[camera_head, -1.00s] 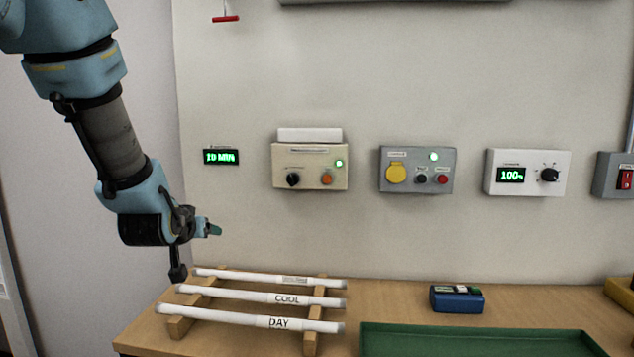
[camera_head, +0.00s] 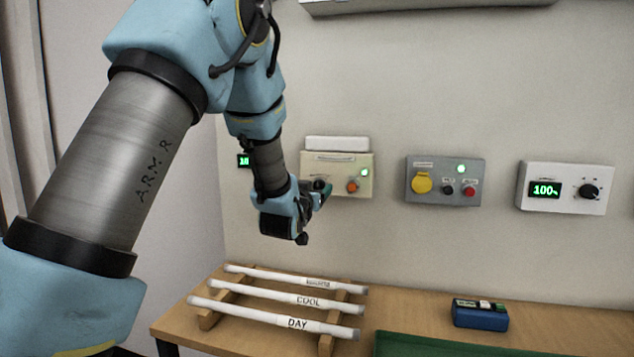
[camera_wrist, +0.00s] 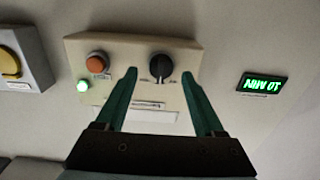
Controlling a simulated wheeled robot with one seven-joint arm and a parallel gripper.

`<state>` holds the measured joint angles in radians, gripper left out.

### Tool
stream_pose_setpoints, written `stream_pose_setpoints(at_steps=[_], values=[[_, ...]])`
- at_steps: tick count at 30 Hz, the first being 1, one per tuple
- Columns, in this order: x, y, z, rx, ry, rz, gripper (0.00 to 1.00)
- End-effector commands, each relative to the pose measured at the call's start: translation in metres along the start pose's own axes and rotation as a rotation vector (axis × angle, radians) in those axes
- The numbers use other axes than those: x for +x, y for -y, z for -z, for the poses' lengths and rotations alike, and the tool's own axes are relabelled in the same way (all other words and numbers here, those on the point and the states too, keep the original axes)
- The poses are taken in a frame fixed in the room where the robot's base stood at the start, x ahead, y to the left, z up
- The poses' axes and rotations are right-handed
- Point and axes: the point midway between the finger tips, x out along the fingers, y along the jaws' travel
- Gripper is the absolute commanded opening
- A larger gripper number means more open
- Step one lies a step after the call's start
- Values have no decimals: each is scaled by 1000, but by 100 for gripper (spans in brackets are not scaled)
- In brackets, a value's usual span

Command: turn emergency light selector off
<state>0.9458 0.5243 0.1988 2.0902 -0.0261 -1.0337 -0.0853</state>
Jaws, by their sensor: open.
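The emergency light unit is a cream box (camera_head: 350,186) on the wall with a lit green lamp (camera_head: 364,172) and an orange button (camera_head: 352,187). My gripper (camera_head: 322,188) is in front of the box's left part. In the wrist view my gripper (camera_wrist: 160,82) is open, its two green fingers on either side of the knob's line of sight.
A grey box (camera_head: 445,182) with a yellow socket is to the right, then a white dimmer box (camera_head: 565,190) reading 100%. A small green display (camera_head: 243,160) is at left. Below, a wooden bench (camera_head: 410,310) holds labelled white tubes (camera_head: 290,300) and a blue device (camera_head: 480,314).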

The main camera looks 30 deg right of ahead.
Motion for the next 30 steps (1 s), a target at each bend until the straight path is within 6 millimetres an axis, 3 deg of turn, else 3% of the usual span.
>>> stream_pose_setpoints(at_steps=[6, 14, 30], values=[[16, 0, 0, 0, 1, 1, 70], [17, 1, -1, 0, 1, 1, 70], [17, 0, 0, 0, 1, 1, 12]])
